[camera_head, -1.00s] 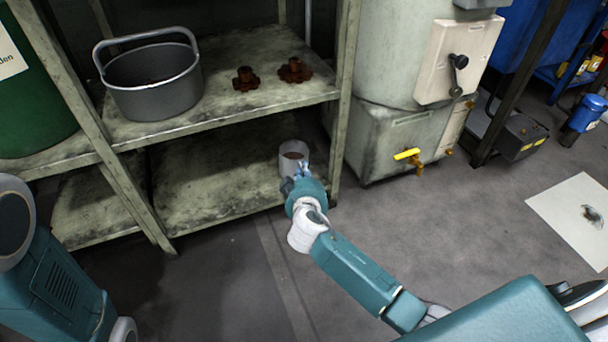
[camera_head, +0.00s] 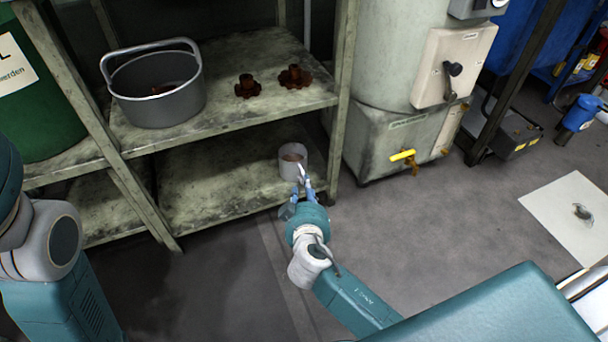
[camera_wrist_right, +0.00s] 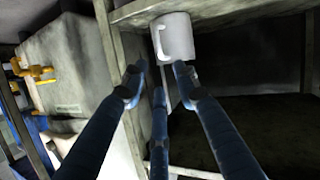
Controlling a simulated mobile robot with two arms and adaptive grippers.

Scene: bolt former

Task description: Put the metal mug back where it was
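The metal mug (camera_head: 292,160) is light grey and stands upright on the lower shelf, near its front right corner. In the right wrist view the mug (camera_wrist_right: 172,38) is beyond the fingertips, with its handle towards the left. My right gripper (camera_head: 302,186) is just in front of the shelf's edge. In the wrist view its blue fingers (camera_wrist_right: 157,82) are spread, with nothing between them; the mug looks apart from them. My left arm shows at the left edge of the head view, but its gripper is out of view.
The upper shelf (camera_head: 225,118) holds a grey basket (camera_head: 160,105) and two rusty valve parts (camera_head: 247,87). A shelf post (camera_head: 341,110) stands right of the mug. A machine with a yellow-handled tap (camera_head: 403,156) is further right.

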